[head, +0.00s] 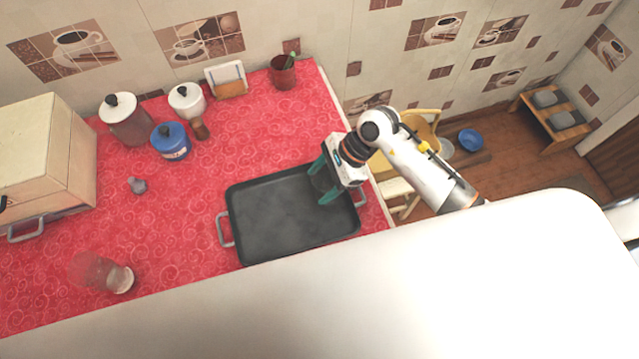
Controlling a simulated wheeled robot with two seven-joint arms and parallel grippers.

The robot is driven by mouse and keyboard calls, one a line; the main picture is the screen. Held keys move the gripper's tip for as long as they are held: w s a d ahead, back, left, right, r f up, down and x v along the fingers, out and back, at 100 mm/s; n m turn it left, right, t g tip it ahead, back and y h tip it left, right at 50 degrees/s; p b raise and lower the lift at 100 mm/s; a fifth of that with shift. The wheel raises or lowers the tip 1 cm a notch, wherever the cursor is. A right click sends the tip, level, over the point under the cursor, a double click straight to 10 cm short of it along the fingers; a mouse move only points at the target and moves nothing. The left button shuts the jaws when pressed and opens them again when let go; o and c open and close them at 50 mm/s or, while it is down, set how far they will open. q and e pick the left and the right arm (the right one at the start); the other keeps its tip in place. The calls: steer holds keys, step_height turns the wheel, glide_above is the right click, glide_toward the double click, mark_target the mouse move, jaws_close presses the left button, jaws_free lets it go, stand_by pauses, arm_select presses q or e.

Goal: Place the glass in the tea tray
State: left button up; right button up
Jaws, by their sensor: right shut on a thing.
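The tea tray (281,222) is a dark rectangular tray with a metal handle at each end. It lies on the red patterned counter, near its right end. My right gripper (325,181) is over the tray's right part, its green fingers closed around a small, dark, see-through thing that looks like the glass (318,181). The fingers and the gripper body hide much of it. I cannot tell whether its bottom touches the tray. My left gripper is not in view.
Canisters, including a blue one (171,142), stand at the back. A beige box (45,155) is at the left. The tray's left part is empty.

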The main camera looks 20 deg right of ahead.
mark_target(322, 188)
step_height(322, 188, down, 4)
steer(key=shift+r, duration=0.2)
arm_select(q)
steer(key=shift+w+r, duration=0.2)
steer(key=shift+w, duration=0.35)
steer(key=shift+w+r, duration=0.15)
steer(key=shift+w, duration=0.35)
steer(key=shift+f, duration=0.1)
arm_select(e)
steer(key=shift+w+f, duration=0.1)
steer(key=o, duration=0.7)
steer(key=shift+f, duration=0.1)
steer(key=o, duration=0.4)
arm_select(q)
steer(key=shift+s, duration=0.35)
